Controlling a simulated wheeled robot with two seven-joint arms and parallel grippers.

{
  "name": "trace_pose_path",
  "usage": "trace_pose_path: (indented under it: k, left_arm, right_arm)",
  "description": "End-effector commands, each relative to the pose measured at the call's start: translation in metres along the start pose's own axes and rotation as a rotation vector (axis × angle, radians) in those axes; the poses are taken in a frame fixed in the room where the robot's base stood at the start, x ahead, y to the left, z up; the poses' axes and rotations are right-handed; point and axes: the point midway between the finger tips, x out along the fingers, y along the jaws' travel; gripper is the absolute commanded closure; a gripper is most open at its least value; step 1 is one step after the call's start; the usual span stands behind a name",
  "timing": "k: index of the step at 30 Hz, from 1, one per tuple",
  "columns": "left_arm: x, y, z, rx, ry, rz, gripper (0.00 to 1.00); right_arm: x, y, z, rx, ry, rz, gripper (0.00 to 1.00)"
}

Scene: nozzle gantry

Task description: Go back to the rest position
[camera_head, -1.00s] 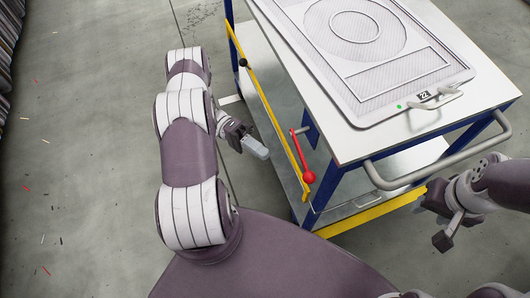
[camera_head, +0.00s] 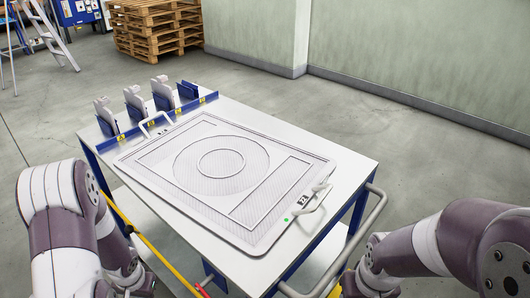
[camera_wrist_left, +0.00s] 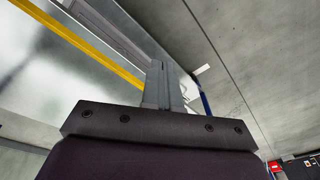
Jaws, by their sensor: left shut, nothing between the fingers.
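My left gripper (camera_wrist_left: 162,88) shows in the left wrist view with its two grey fingers together and nothing between them. It appears beside the cart's yellow-edged lower part. In the head view my left arm (camera_head: 65,225) is bent at the left of the cart, and its hand is mostly cut off or hidden low in the frame. My right arm (camera_head: 440,245) comes in at the lower right, near the cart's handle. My right gripper is below the frame edge.
A white-topped cart (camera_head: 355,165) stands close in front, carrying a large tray (camera_head: 125,160) and several upright holders along a blue rail (camera_head: 135,137). Its grey push handle (camera_head: 375,215) is near my right arm. Pallets (camera_head: 158,28) and a ladder (camera_head: 50,35) stand far back. Floor beyond is clear.

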Motion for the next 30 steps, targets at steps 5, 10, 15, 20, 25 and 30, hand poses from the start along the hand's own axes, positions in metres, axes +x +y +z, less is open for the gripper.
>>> trace_pose_path:
  k: [5,10,15,20,25,30]
  left_arm:
    - [-0.095,0.063,0.059,-0.082,-0.192,0.013,1.0]
    - [-0.158,0.117,0.073,-0.098,-0.097,0.067,1.0]
    - [-0.239,0.128,0.052,-0.02,-0.008,0.07,1.0]
    - [-0.297,0.123,0.044,-0.022,-0.007,0.069,1.0]
    - [-0.341,0.12,0.038,-0.022,-0.007,0.069,1.0]
    - [-0.346,0.12,0.038,-0.023,-0.007,0.069,1.0]
  right_arm:
    - [0.0,0.0,0.0,0.0,0.0,0.0,0.51]
    - [0.0,0.0,0.0,0.0,0.0,0.0,0.51]
    - [-0.062,0.0,-0.007,0.0,0.001,0.0,0.51]
    - [-0.121,0.0,-0.015,0.0,0.001,0.0,0.51]
    - [-0.165,0.0,-0.02,0.0,0.0,0.0,0.51]
    - [-0.17,0.0,-0.02,0.0,0.0,0.0,0.51]
